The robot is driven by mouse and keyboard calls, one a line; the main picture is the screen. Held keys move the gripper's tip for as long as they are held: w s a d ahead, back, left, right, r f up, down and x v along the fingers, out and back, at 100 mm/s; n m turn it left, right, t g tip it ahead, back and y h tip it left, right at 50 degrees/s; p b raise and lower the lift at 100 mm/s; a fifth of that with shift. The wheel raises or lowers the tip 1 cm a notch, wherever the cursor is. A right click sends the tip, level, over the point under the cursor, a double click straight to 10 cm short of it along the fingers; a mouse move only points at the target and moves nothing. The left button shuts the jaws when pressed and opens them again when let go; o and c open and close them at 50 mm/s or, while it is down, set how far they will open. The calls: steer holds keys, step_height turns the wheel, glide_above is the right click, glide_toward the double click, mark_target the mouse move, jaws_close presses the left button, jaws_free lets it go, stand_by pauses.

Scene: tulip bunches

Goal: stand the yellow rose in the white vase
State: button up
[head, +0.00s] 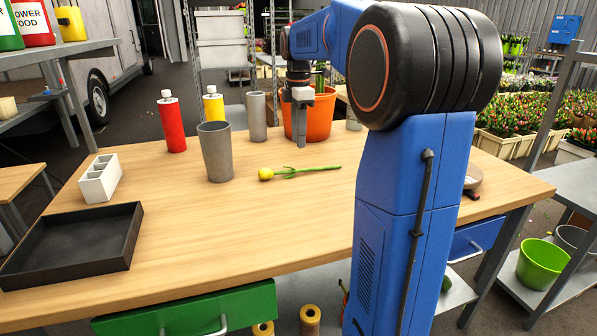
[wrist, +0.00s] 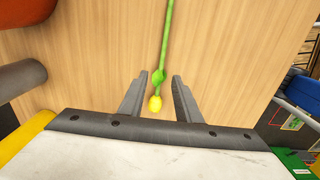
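The yellow rose (head: 266,174) lies flat on the wooden table, its bud to the left and its green stem to the right. In the wrist view the yellow bud (wrist: 155,104) shows between my fingers, with the stem running up the picture. My gripper (head: 301,142) is open and empty, pointing down above the table; its fingers (wrist: 161,76) stand apart on either side of the bud. I see no clearly white vase; a tall grey vase (head: 215,153) stands upright left of the rose, and a narrower grey cylinder (head: 257,117) stands behind it.
A red bottle (head: 172,124), a yellow bottle (head: 213,106) and an orange pot (head: 318,118) stand along the back. A white compartment holder (head: 100,180) and a black tray (head: 135,226) are at the left. The table front (head: 250,230) is clear.

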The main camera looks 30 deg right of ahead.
mark_target(302, 170)
steer(key=f, duration=1)
steer(key=shift+s, duration=0.2)
steer(key=shift+c, duration=0.2)
jaws_close()
